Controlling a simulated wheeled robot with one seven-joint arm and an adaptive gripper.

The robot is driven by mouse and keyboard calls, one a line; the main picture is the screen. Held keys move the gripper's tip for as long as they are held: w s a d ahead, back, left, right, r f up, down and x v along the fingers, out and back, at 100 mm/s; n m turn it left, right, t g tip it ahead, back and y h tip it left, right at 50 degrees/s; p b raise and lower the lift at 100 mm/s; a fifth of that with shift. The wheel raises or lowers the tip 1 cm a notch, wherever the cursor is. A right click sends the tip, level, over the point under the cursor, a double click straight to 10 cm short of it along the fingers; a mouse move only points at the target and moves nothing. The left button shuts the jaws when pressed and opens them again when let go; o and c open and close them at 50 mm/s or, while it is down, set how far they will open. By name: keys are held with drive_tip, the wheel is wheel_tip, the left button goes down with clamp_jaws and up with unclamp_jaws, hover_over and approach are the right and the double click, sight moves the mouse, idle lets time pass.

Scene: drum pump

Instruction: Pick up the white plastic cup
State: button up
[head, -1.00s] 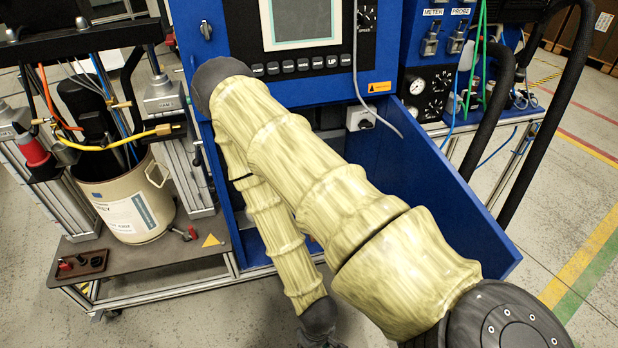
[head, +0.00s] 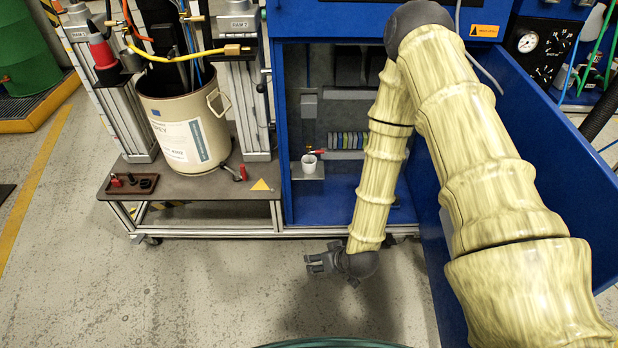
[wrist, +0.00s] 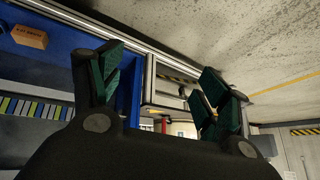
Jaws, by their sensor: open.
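The white plastic cup (head: 309,162) stands upright on a small light shelf inside the open blue cabinet in the head view, under a small tap with a red handle. My gripper (head: 312,263) is low in front of the cabinet, below the cup in the picture and apart from it. It points left. In the wrist view my gripper (wrist: 160,88) has its two green-padded fingers wide apart with nothing between them. I cannot make out the cup in the wrist view.
The blue cabinet (head: 300,210) has an open door (head: 520,150) on the right, beside my arm. Left of it a beige drum (head: 185,130) stands on a low platform (head: 225,188). A green rim (head: 330,345) shows at the bottom edge.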

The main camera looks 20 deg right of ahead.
drive_tip(key=w+f+t+b, duration=0.3)
drive_tip(key=w+b, duration=0.3)
drive_tip(key=w, duration=0.3)
drive_tip(key=t+b, duration=0.8)
drive_tip(key=b, duration=1)
approach(312, 165)
drive_tip(key=w, duration=0.3)
drive_tip(key=shift+n, duration=0.4)
drive_tip(key=w, duration=0.1)
drive_tip(key=w+b, duration=0.1)
drive_tip(key=w, duration=0.1)
drive_tip(key=w+a, duration=0.1)
drive_tip(key=shift+w+f+b, duration=0.25)
drive_tip(key=shift+w+b, duration=0.05)
drive_tip(key=shift+b, duration=0.05)
drive_tip(key=w+b, duration=0.1)
drive_tip(key=w, duration=0.1)
drive_tip(key=w+b, duration=0.1)
drive_tip(key=b, duration=0.1)
drive_tip(key=shift+w+a+f, duration=0.1)
drive_tip(key=shift+w+a, duration=0.05)
drive_tip(key=shift+w, duration=0.95)
drive_tip(key=shift+a, duration=0.1)
drive_tip(key=c, duration=1)
